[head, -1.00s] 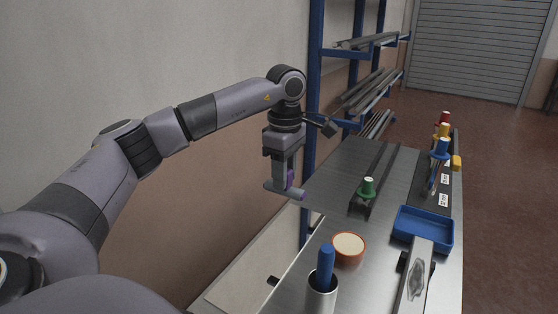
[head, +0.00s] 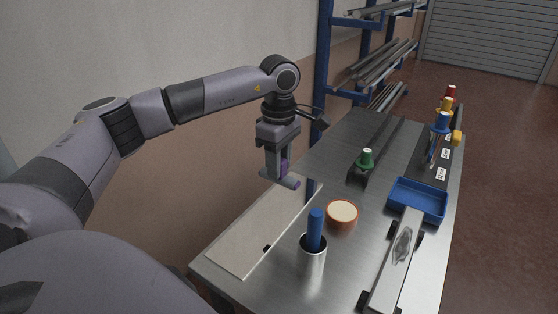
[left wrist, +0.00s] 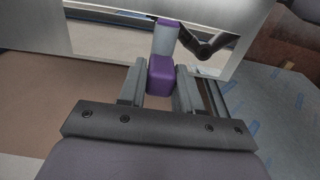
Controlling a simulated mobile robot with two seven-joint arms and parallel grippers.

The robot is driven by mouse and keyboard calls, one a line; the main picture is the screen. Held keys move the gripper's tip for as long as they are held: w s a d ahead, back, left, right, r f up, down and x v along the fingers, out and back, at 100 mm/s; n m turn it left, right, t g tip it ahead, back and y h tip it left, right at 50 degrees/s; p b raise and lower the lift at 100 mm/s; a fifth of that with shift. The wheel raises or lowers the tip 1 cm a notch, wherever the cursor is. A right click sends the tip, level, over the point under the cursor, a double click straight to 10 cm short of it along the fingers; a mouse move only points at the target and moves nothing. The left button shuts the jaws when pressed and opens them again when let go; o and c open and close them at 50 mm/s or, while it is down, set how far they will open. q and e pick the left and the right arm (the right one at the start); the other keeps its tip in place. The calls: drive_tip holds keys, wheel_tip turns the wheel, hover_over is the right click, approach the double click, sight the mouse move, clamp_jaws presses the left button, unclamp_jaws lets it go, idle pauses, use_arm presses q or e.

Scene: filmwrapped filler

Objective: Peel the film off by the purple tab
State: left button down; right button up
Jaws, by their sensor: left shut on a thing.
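My left gripper (head: 281,180) is shut on a purple tab (head: 285,168) and holds it above the left edge of the metal bench. In the left wrist view the purple tab (left wrist: 161,78) sits between both fingers (left wrist: 159,85), with a paler purple-grey strip rising behind it. A lavender-grey bar shows at the fingertips in the head view. I cannot make out any clear film or what it joins. A long pale metal piece (head: 388,285) with a grey oval patch lies at the bench's right front. My right gripper is not in view.
A pale flat panel (head: 240,240) lies along the bench's left edge. A metal cup (head: 312,262) with a blue handle, an orange-rimmed round tub (head: 342,213), a green-topped piece (head: 366,158) and a blue tray (head: 418,202) stand on the bench. Blue racks (head: 323,60) stand behind.

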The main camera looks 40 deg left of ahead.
use_arm(q)
drive_tip(key=s+d+r+p, duration=0.5)
drive_tip(key=s+r+p, duration=0.1)
drive_tip(key=r, duration=0.4)
drive_tip(key=shift+s+d+r, duration=0.25)
drive_tip(key=shift+s+d, duration=0.15)
drive_tip(key=shift+s, duration=0.35)
